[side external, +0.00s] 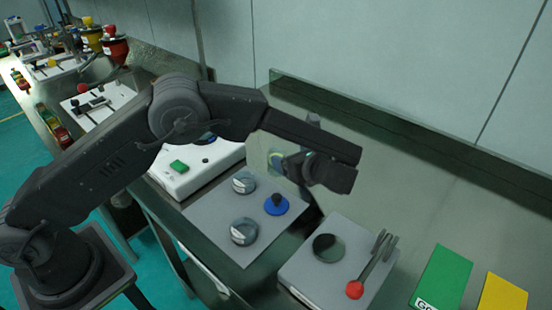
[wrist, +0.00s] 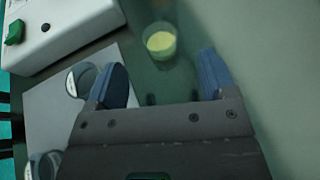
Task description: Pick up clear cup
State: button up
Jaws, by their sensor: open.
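The clear cup (wrist: 160,42) stands on the metal worktop, with something pale yellow-green at its bottom. My gripper (wrist: 162,80) is open, and its two blue fingers are spread apart. In the wrist view the cup is ahead of the fingers, roughly midway across the gap, and nothing is held. In the side view my gripper (side external: 290,172) is low over the bench and partly hides the cup (side external: 274,156).
The worktop beyond is clear.

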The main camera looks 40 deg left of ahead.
aim_at(272, 150)
jog(key=x, duration=0.9)
jog(key=shift+s+d+f, duration=0.15)
jog(key=shift+f, duration=0.1)
jog(key=c, duration=1)
jog(key=shift+r, duration=0.1)
